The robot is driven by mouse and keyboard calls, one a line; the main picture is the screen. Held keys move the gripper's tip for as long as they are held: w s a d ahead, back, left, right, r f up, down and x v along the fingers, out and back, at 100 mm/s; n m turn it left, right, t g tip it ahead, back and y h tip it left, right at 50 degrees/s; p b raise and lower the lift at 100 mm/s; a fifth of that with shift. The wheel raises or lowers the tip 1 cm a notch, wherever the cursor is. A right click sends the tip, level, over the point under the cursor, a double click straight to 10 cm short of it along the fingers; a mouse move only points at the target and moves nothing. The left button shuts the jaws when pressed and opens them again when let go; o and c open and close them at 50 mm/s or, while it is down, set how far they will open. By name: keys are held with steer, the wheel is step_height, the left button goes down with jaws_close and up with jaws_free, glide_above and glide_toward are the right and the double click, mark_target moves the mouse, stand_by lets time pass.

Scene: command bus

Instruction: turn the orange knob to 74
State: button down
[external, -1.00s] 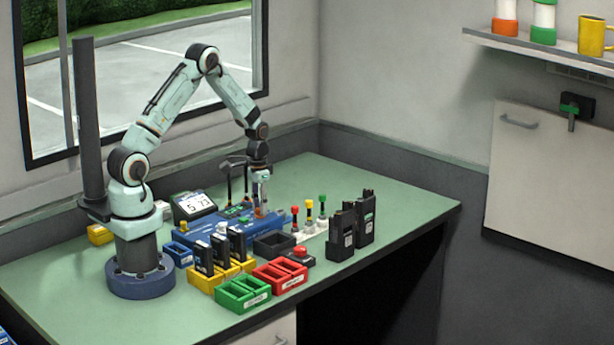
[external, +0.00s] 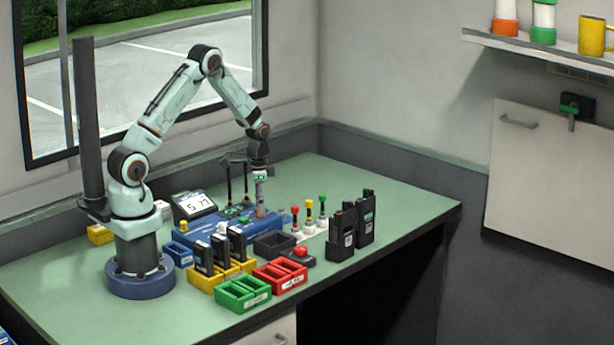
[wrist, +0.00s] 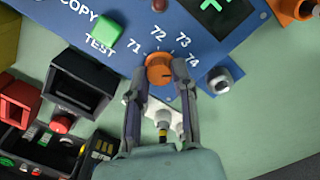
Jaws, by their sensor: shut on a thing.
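The orange knob (wrist: 160,72) sits on the blue panel (wrist: 105,40), with the labels 71, 72, 73 and 74 arched around its far side. My gripper (wrist: 160,68) is shut on the knob, one finger on each side of it. I cannot tell for sure which number the knob's pointer faces. In the external view my gripper (external: 260,212) points down at the right part of the blue console (external: 205,235), and the knob is too small to make out. A display (external: 194,205) stands behind the console; its digits are too small to read surely.
A black bin (external: 274,243), red button (external: 301,253), toggles with coloured tips (external: 309,210) and radios (external: 343,230) stand nearby. The right of the table is clear.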

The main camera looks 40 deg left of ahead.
steer(key=c, duration=0.9)
jaws_free()
steer(key=shift+r, duration=0.1)
step_height(320, 180, up, 12)
steer(key=shift+a, duration=0.15)
steer(key=shift+w, duration=0.1)
